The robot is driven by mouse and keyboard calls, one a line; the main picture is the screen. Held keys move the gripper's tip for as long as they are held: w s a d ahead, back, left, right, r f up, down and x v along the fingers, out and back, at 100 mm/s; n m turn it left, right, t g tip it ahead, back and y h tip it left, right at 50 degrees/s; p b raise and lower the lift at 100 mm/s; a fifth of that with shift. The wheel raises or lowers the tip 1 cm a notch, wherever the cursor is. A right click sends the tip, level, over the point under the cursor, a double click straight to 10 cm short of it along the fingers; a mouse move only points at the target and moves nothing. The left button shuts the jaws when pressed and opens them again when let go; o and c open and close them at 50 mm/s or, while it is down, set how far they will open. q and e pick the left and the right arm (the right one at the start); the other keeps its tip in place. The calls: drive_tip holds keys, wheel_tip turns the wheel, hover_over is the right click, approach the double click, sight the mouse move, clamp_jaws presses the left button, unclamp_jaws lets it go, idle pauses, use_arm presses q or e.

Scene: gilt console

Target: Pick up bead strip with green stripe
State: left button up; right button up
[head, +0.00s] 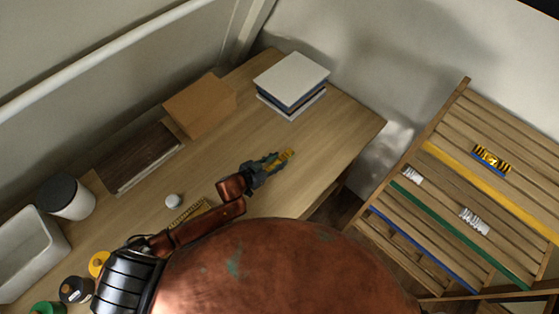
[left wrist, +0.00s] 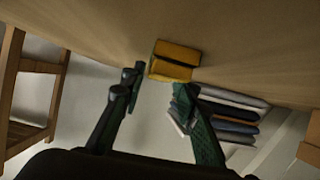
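A small yellow block-like piece (head: 288,155) with a dark band lies on the wooden desk; it also shows in the left wrist view (left wrist: 175,62). It may be the bead strip, but I cannot make out beads or a green stripe. My left gripper (head: 272,163) is right at it. In the left wrist view its two fingers (left wrist: 158,90) are apart, with the piece just beyond the tips and nothing gripped between them. My right gripper is not in view.
A book stack (head: 291,84), a cardboard box (head: 200,105), a dark tray (head: 140,158) and a dark-lidded jar (head: 66,198) stand on the desk (head: 335,135). A slatted wooden rack (head: 450,200) at right holds a yellow-black strip (head: 491,158) and white strips (head: 474,221).

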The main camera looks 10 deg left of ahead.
use_arm(q)
clamp_jaws()
drive_tip(key=shift+r, duration=0.1)
